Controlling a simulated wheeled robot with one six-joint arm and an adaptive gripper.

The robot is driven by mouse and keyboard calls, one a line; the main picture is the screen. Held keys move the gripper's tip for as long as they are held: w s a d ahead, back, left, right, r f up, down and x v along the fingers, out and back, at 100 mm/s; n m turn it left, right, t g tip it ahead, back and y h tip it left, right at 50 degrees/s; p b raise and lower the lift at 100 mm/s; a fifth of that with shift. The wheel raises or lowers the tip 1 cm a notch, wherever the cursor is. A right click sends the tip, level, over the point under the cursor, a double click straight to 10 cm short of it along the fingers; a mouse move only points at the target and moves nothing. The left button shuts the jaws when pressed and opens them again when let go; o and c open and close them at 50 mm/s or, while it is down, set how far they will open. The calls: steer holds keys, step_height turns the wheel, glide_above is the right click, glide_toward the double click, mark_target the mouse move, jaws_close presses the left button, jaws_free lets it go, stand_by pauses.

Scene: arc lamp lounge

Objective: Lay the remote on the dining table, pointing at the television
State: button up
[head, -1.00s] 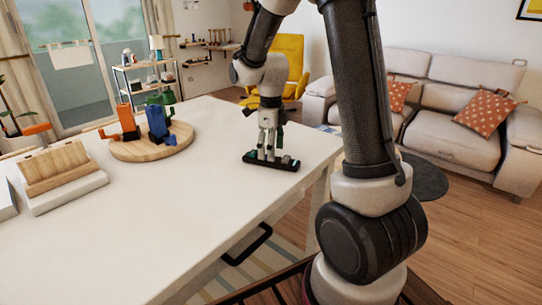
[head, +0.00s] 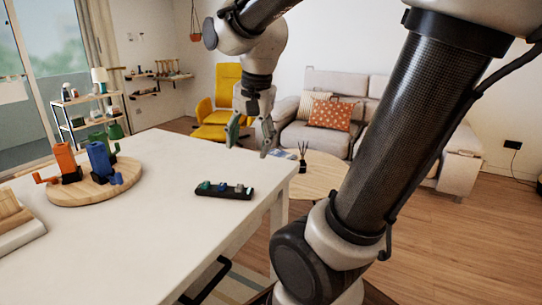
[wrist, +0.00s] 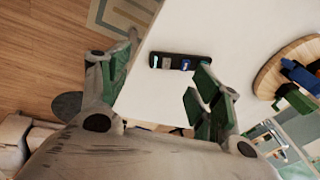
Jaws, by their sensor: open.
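The remote (head: 223,190), a slim black bar with green, blue and pale pieces on top, lies flat on the white dining table (head: 150,240) near its right-hand end. It also shows in the wrist view (wrist: 178,62), beyond and between my fingers. My gripper (head: 250,138) is open and empty, raised above and behind the remote near the far edge of the table, and apart from it. Its green-padded fingers are spread wide in the wrist view (wrist: 163,78). I see no television in either view.
A round wooden board (head: 95,185) with orange, blue and green figures stands left of the remote. A wooden block on a white base (head: 15,225) is at the near left. A low round table (head: 315,178), sofa (head: 325,125) and yellow chair (head: 220,92) stand beyond.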

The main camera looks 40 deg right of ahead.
steer(key=s+n+t, duration=0.1)
steer(key=s+n, duration=0.8)
steer(key=n, duration=0.2)
steer(key=shift+f+t, duration=0.35)
steer(key=shift+t, duration=0.05)
